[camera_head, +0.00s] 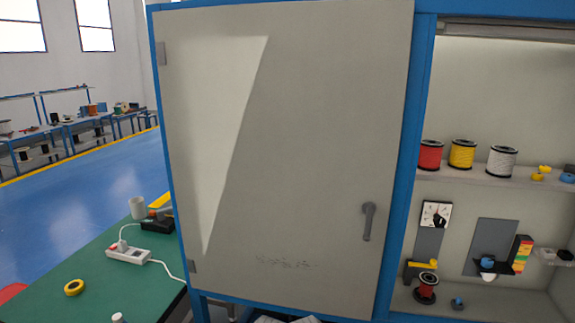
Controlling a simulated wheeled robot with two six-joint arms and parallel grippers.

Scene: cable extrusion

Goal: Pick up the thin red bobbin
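A red spool with a black rim (431,155) stands upright on the upper shelf of the cabinet, left of a yellow spool (462,154) and a white spool (502,162). A smaller, narrower red bobbin with dark flanges (426,288) is on the lower shelf near the cabinet's left side, below a yellow-topped part (423,264). I cannot tell if it is mounted or standing free. Neither of my grippers is clearly in view.
A closed-looking grey cabinet door (300,150) with a handle (368,221) fills the middle. The right section is open, with a colour-striped block (521,255) inside. A green table (130,289) at lower left holds a power strip (142,256) and yellow tape (74,287).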

